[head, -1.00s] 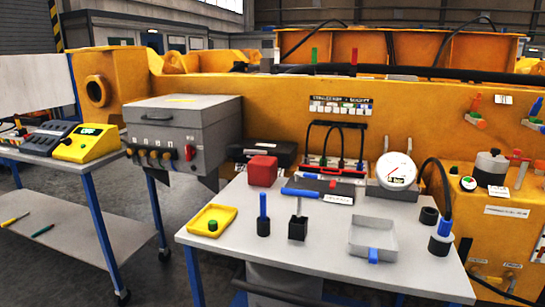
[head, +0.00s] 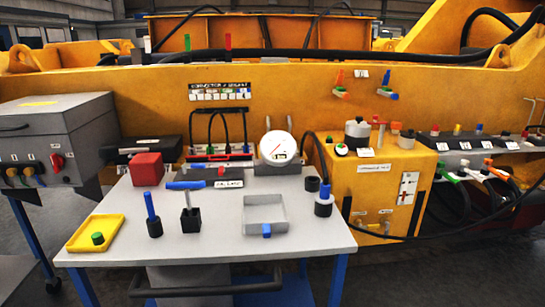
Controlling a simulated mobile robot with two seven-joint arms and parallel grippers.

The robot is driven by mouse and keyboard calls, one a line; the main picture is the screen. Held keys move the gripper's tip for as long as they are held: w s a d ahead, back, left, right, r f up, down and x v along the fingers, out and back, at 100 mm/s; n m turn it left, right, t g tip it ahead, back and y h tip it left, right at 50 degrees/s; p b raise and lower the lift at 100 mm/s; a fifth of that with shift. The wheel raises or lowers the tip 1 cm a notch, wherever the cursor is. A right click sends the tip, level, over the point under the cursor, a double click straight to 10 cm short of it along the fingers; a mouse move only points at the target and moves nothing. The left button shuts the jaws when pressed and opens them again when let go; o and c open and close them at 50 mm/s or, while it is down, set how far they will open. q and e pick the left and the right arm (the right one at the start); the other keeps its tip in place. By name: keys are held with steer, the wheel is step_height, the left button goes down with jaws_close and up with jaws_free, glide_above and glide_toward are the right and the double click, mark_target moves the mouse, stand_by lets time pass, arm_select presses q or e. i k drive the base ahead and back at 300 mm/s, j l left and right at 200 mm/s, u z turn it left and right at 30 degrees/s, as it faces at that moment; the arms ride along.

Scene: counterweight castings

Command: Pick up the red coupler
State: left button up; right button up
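No part is plainly readable as the red coupler. Red or orange-red candidates are a small fitting (head: 341,84) on the yellow machine wall, a small red-topped part (head: 435,130) on the grey manifold at the far right, and a red T-shaped handle (head: 379,128) on the yellow unit. A red block (head: 147,168) sits at the back left of the grey table, and a small red part (head: 221,171) lies on a dark case behind the blue-handled tool. Neither of my grippers is in view.
The grey table (head: 205,256) holds a yellow tray (head: 79,246), a blue-handled tool (head: 187,187), a grey tray (head: 246,228) and a round gauge (head: 278,151). A grey cabinet (head: 40,132) stands left. Hoses (head: 489,225) hang at right. The table's front is mostly clear.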

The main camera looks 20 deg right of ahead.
mark_target(526, 133)
steer(key=l+z, duration=0.15)
steer(key=z, duration=0.7)
steer(key=i+l+z, duration=0.2)
steer(key=z, duration=0.2)
steer(key=i+l+z, duration=0.85)
steer(key=i, duration=0.3)
steer(key=i+l, duration=0.1)
steer(key=i, duration=0.3)
steer(key=i+l, duration=0.15)
steer(key=i, duration=0.3)
steer(key=i+l+u, duration=0.25)
steer(key=i+l, duration=1.1)
steer(key=l, duration=0.1)
